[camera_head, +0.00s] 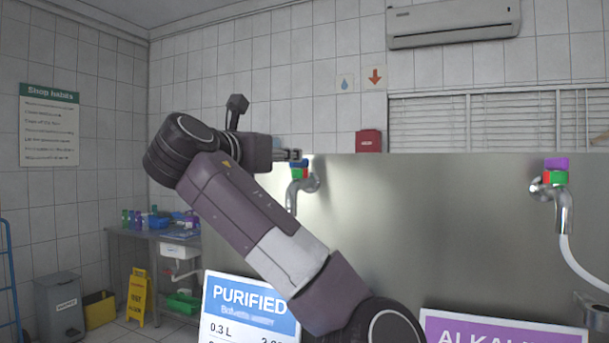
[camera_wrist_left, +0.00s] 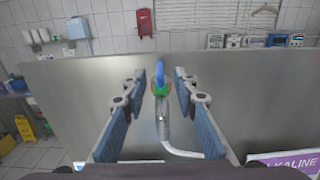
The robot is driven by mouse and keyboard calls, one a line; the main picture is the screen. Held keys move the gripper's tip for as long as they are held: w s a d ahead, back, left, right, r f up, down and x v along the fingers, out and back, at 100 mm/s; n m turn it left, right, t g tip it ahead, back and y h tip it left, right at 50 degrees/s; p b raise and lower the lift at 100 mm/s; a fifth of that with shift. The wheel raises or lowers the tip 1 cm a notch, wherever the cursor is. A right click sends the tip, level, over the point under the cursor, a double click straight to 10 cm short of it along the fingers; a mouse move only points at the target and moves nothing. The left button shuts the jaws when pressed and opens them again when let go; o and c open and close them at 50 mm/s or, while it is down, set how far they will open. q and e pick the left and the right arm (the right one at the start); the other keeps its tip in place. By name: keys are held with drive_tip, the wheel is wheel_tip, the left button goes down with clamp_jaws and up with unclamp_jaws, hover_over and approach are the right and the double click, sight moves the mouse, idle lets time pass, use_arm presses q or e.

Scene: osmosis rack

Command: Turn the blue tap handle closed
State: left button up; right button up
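The left tap (camera_head: 293,190) is chrome and stands out from the steel panel, with red and green parts at its top. Its blue handle (camera_head: 305,162) is partly hidden behind my left gripper (camera_head: 290,155). In the left wrist view the blue handle (camera_wrist_left: 160,72) stands upright above a green and red collar (camera_wrist_left: 161,89). My left gripper (camera_wrist_left: 160,88) is open, with one blue-padded finger on each side of the tap. Gaps show between the fingers and the handle. My right gripper is in neither view.
A second tap (camera_head: 562,200) with a purple handle and white hose is at the right. Below the panel are a blue PURIFIED sign (camera_head: 250,300) and a purple ALKALINE sign (camera_head: 500,333). A yellow floor sign (camera_head: 137,297) and sink table (camera_head: 150,245) stand at the left.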

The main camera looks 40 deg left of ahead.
sight(308, 159)
use_arm(q)
drive_tip(key=p+x, duration=0.1)
drive_tip(key=x, duration=0.1)
drive_tip(key=p+x, duration=0.1)
drive_tip(key=x, duration=0.2)
drive_tip(key=p+x, duration=0.2)
drive_tip(key=x, duration=0.1)
drive_tip(key=shift+w+f, duration=0.2)
drive_tip(key=shift+f, duration=0.2)
drive_tip(key=shift+s, duration=0.1)
clamp_jaws()
